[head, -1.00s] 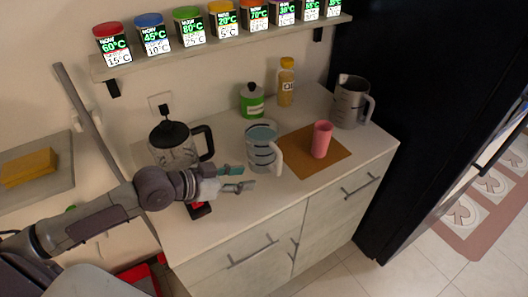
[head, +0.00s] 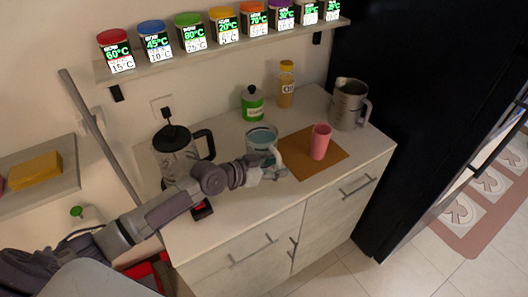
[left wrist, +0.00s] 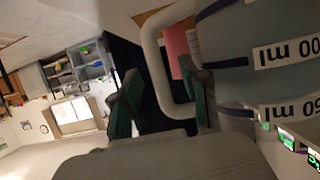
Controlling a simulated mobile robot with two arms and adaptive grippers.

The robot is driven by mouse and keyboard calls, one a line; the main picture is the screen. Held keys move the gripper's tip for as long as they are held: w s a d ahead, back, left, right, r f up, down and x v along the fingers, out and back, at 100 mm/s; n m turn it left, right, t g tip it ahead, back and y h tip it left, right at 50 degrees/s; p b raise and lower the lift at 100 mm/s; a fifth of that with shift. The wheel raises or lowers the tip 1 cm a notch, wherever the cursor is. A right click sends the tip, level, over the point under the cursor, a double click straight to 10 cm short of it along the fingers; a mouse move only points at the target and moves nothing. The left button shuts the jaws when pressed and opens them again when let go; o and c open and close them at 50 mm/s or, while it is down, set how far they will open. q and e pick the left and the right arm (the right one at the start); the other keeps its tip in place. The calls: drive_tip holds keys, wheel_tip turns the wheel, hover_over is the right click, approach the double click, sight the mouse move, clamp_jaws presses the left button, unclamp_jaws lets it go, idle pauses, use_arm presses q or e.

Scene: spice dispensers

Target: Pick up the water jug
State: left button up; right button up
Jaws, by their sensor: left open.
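The water jug (head: 260,139) is clear with bluish water and a pale handle, and stands upright on the counter left of the brown mat. In the left wrist view the jug (left wrist: 240,50) is close, with ml labels on its side, and its handle (left wrist: 157,65) shows between the two green-padded fingers. My left gripper (head: 276,173) is at the handle side of the jug, and it also shows in the left wrist view (left wrist: 160,103). It is open, and I cannot tell whether a finger touches the handle. My right gripper is out of view.
A pink cup (head: 320,142) stands on the brown mat (head: 334,163), with a grey pitcher (head: 347,106) behind it. A blender-like jug (head: 176,157) stands at the left. A green-labelled bottle (head: 252,105) and a yellow bottle (head: 286,86) stand behind. Spice dispensers line the shelf (head: 225,50).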

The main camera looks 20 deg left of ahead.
use_arm(q)
drive_tip(key=shift+w+d+f, duration=0.3)
drive_tip(key=shift+w+d, duration=0.1)
drive_tip(key=shift+w, duration=0.15)
drive_tip(key=shift+s, duration=0.15)
drive_tip(key=shift+c, duration=0.9)
clamp_jaws()
drive_tip(key=shift+r, duration=0.2)
